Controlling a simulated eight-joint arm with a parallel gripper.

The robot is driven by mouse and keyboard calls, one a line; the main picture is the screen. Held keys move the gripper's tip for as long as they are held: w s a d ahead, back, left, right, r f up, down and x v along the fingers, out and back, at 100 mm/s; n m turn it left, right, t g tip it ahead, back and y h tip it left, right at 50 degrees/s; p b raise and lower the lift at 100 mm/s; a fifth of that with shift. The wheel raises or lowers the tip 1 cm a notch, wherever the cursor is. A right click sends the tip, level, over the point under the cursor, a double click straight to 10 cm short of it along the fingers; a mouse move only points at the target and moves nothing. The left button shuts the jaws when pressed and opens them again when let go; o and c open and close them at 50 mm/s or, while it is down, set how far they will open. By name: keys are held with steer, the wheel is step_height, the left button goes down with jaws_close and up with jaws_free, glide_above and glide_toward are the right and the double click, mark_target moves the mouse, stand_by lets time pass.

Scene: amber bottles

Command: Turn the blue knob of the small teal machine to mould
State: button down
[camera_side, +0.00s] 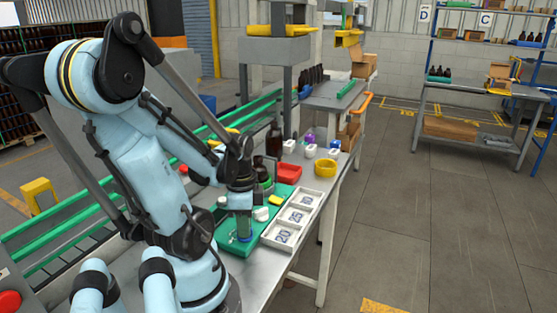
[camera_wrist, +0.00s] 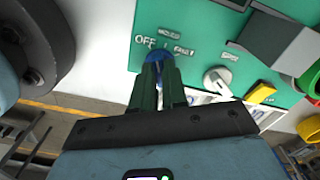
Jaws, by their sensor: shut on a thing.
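The small teal machine has a flat teal panel (camera_wrist: 205,22) that fills the upper wrist view. In the side view it lies on the bench (camera_side: 229,249) below my arm. The blue knob (camera_wrist: 156,56) sits on this panel, between my fingertips. My gripper (camera_wrist: 158,66) is shut on the knob, with one green finger on each side. The fingers cover much of the knob, and I cannot tell which way it points. White labels stand around it: "OFF" (camera_wrist: 145,41) at its upper left, a blurred one (camera_wrist: 170,33) above that may read mould, and another (camera_wrist: 184,50) at its right.
A white knob (camera_wrist: 216,80) stands on the panel right of my gripper, with a yellow block (camera_wrist: 260,93) beyond. A grey block (camera_wrist: 280,45) rises at the right. In the side view, a white compartment tray (camera_side: 266,239) lies beside the machine; a red bin (camera_side: 289,173) is behind.

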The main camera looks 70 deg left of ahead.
steer(key=m, duration=0.4)
steer(key=shift+m, duration=0.4)
stand_by(0.4)
steer(key=c, duration=1.2)
jaws_free()
steer(key=shift+o, duration=0.2)
steer(key=shift+r, duration=0.15)
step_height(320, 180, up, 12)
